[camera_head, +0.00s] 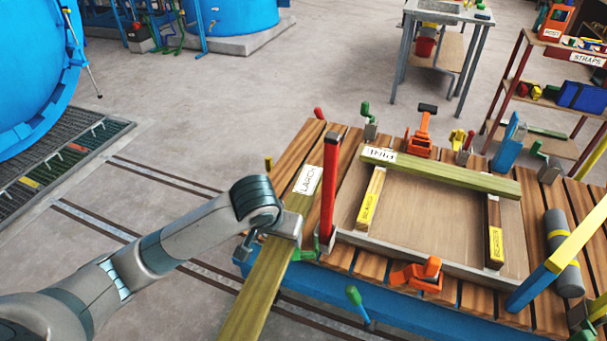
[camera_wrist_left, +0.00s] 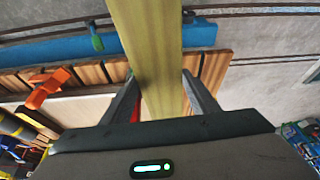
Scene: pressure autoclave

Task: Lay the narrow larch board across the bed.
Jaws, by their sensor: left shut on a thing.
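The narrow larch board (camera_head: 262,283) is a long yellow-green plank with a white LARCH label at its far end. My left gripper (camera_head: 274,232) is shut on it at the left edge of the slatted bench. The near part of the board juts out past the bench's front edge. In the left wrist view the board (camera_wrist_left: 150,45) runs between the two fingers (camera_wrist_left: 160,95). The bed (camera_head: 350,205) is a framed recess in the bench. A board labelled PINE (camera_head: 440,172) lies across its far side, over two short labelled bearers (camera_head: 371,197) (camera_head: 494,218). My right gripper is not in view.
A red upright post (camera_head: 329,185) stands at the bed's left edge, beside the larch board. Orange clamps (camera_head: 418,273) (camera_head: 420,135) sit at front and back. The bed's near part is bare.

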